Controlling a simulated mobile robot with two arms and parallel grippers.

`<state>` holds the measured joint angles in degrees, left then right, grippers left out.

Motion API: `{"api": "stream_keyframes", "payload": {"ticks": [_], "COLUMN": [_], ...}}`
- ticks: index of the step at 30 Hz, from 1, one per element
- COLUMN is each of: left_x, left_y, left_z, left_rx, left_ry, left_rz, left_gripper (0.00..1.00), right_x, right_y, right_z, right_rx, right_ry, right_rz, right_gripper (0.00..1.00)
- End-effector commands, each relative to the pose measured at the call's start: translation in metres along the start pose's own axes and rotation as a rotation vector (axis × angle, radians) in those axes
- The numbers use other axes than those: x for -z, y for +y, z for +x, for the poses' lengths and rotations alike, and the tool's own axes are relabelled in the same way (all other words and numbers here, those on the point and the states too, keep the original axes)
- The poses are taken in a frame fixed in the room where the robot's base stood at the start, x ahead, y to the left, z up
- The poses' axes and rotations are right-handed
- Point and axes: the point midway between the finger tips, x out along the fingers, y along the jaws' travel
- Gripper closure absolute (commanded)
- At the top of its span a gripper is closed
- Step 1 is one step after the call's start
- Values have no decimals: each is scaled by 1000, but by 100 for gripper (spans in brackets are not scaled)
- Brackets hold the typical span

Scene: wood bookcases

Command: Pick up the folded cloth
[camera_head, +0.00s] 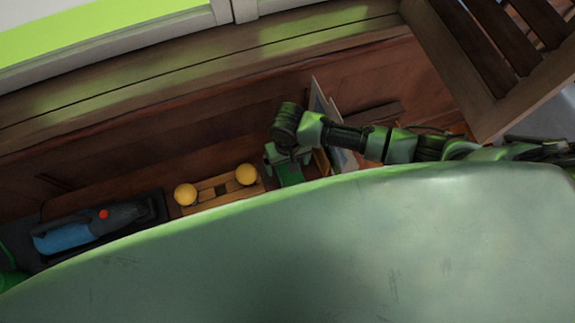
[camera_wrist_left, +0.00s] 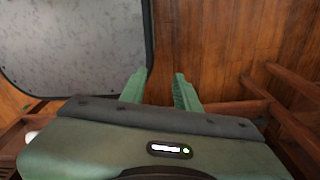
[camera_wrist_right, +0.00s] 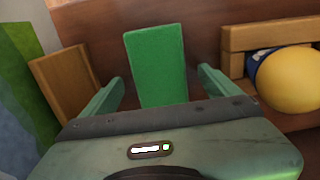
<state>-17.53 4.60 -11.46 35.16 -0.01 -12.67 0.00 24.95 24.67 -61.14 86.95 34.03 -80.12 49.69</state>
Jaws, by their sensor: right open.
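The folded cloth appears to be the flat green rectangular piece (camera_head: 291,175) on the shelf in the head view. It shows larger in the right wrist view (camera_wrist_right: 157,62), between the two fingers and just ahead of them. My right gripper (camera_head: 287,158) is open and reaches down over it. In the right wrist view its fingers (camera_wrist_right: 158,88) stand to either side of the green piece, with a gap on both sides. My left gripper (camera_wrist_left: 159,80) is open and empty in the left wrist view, with wood floor beyond it. It is not in the head view.
A wooden rack with two yellow balls (camera_head: 246,174) stands left of the green piece. Farther left is a blue and black tool (camera_head: 75,230) in a dark tray. Upright book-like panels (camera_head: 327,115) stand close on the right. My large green body surface fills the foreground.

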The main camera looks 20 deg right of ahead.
Motion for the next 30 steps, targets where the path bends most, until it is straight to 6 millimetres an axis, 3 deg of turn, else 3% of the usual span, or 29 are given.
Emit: {"api": "stream_keyframes", "payload": {"ticks": [7, 14, 23, 30], "left_x": [18, 14, 8, 8], "left_y": [-2, -2, -1, -1], "left_z": [0, 0, 0, -1], "left_rx": [3, 2, 1, 1], "left_ry": [27, 22, 12, 12], "left_rz": [-1, -1, -1, -1], "left_gripper": [68, 68, 68, 68], "right_x": [0, 0, 0, 1], "right_y": [0, 0, 0, 0], "right_z": [2, 2, -1, -27], "right_rx": [0, 0, 0, 3], "right_ry": [0, 0, 1, 3], "right_rz": [0, 0, 0, 0], "right_gripper": [12, 75, 75, 75]}}
